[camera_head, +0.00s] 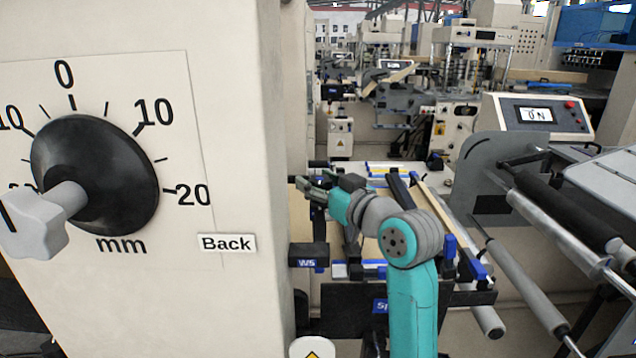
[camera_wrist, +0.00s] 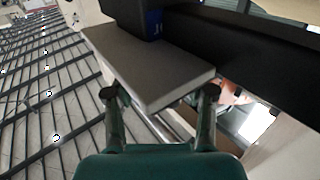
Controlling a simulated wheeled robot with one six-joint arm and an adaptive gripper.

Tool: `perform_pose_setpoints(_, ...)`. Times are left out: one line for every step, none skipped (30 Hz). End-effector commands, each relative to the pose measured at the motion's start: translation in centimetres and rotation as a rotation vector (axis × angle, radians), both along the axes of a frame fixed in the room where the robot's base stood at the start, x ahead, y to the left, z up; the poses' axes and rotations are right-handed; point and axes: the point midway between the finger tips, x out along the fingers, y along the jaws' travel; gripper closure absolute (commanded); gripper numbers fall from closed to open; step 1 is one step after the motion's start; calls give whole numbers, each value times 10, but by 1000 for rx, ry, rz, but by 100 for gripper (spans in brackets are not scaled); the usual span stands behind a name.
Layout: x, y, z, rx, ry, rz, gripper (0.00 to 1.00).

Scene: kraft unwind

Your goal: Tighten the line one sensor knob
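A round black dial (camera_head: 95,175) with a grey lobed knob (camera_head: 35,222) on a stem is on the cream panel at the left of the head view. I cannot tell whether this is the line one sensor knob. My gripper (camera_head: 312,192) is to the right of that panel, well apart from the knob, and points left. In the wrist view my gripper (camera_wrist: 160,93) is open, with its two fingers spread. A grey slab (camera_wrist: 150,65) lies just ahead of the fingers, its near end across the gap; contact is unclear.
The cream panel carries a "Back" label (camera_head: 228,243). A frame with a blue "WS" block (camera_head: 307,263) sits below my gripper. Rollers (camera_head: 545,205) and a display reading "ON" (camera_head: 537,115) are at the right. A dark bar (camera_wrist: 245,45) crosses the wrist view.

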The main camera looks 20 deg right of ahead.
Motion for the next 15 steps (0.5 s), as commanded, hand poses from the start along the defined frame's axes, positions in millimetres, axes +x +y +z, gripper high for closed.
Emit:
perform_pose_setpoints(0, 0, 0, 0, 0, 0, 28)
perform_pose_setpoints(0, 0, 0, 0, 0, 0, 24)
perform_pose_setpoints(0, 0, 0, 0, 0, 0, 24)
perform_pose_setpoints(0, 0, 0, 0, 1, 0, 24)
perform_pose_setpoints(0, 0, 0, 0, 1, 0, 24)
perform_pose_setpoints(0, 0, 0, 0, 1, 0, 24)
perform_pose_setpoints(0, 0, 0, 0, 1, 0, 24)
perform_pose_setpoints(0, 0, -1, -1, 2, 0, 24)
perform_pose_setpoints(0, 0, -1, -1, 2, 0, 24)
perform_pose_setpoints(0, 0, -1, -1, 2, 0, 24)
perform_pose_setpoints(0, 0, -1, -1, 2, 0, 24)
perform_pose_setpoints(-1, -1, -1, -1, 2, 0, 24)
perform_pose_setpoints(-3, -2, -1, -1, 2, -1, 24)
perform_pose_setpoints(-5, -3, -1, -1, 2, -1, 24)
perform_pose_setpoints(-8, -4, -1, -1, 2, -1, 24)
